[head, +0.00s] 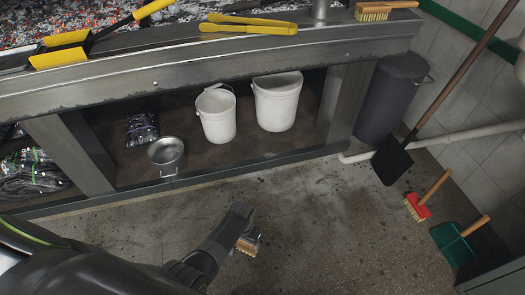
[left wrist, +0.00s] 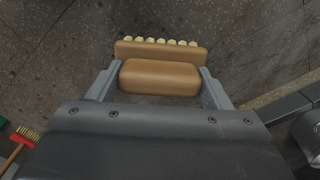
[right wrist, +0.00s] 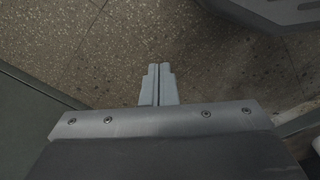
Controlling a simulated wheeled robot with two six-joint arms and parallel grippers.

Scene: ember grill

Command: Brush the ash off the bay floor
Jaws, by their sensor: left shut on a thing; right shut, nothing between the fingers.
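My left gripper (head: 240,228) is shut on a wooden-backed brush (head: 249,245), held over the speckled floor in front of the bay. In the left wrist view the brush block (left wrist: 160,52) sits between both fingers (left wrist: 160,78), its pale bristle tufts showing along the far edge. I cannot tell whether the bristles touch the floor. Pale grey ash-like smudges (head: 300,190) lie on the floor near the bay's front edge. The bay floor (head: 215,155) under the grill is dark brown. My right gripper (right wrist: 158,85) is shut and empty above the floor; it is outside the head view.
Two white buckets (head: 217,118), a metal pot (head: 166,153) and dark bags stand in the bay. Yellow tongs (head: 248,24) and another brush (head: 374,14) lie on the ledge. A shovel (head: 393,160), red brush (head: 417,207) and green dustpan (head: 453,244) are at right.

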